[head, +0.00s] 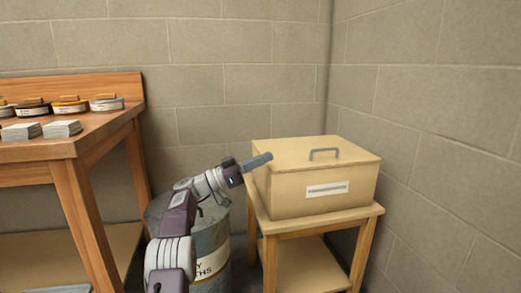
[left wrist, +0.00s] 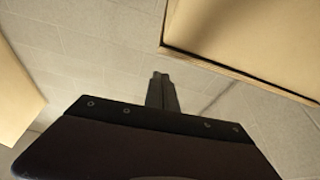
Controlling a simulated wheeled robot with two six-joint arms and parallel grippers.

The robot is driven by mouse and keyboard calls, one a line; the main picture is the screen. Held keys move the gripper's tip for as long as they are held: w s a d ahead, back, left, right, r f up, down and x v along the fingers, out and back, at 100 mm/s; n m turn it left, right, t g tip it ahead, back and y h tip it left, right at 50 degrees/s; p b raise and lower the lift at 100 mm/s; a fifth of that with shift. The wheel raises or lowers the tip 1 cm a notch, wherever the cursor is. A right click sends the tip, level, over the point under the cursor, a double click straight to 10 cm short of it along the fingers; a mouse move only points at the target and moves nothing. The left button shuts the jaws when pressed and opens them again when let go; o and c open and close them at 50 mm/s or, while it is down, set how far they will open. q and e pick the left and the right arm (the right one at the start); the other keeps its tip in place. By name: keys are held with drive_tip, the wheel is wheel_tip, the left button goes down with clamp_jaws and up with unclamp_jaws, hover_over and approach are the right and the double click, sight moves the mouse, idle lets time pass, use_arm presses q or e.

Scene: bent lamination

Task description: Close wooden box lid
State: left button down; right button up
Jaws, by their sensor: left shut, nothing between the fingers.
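The wooden box (head: 318,194) is pale, with a label plate on its front, and stands on a small wooden stand. Its lid (head: 292,152) has a grey handle (head: 324,153) and appears to lie flat over the box. My left gripper (head: 270,157) is shut and empty. In the head view its fingertips overlap the left part of the lid; I cannot tell whether they touch it. The shut fingers also show in the left wrist view (left wrist: 161,92). My right gripper is not in view.
The stand (head: 327,223) is close to the right block wall (head: 430,130). A grey drum (head: 212,262) stands left of it, behind my left arm. A workbench (head: 60,148) with tins and pale stacks is at the left. Space above the lid is clear.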

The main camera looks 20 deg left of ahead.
use_arm(q)
drive_tip(key=shift+s+d+f+m+g+h+b, duration=0.2)
drive_tip(key=shift+f+m, duration=0.3)
drive_tip(key=shift+f, duration=0.45)
drive_tip(key=shift+w+a+f+m+g+h+b, duration=0.15)
drive_tip(key=shift+f+m+g, duration=0.25)
drive_tip(key=shift+f, duration=0.5)
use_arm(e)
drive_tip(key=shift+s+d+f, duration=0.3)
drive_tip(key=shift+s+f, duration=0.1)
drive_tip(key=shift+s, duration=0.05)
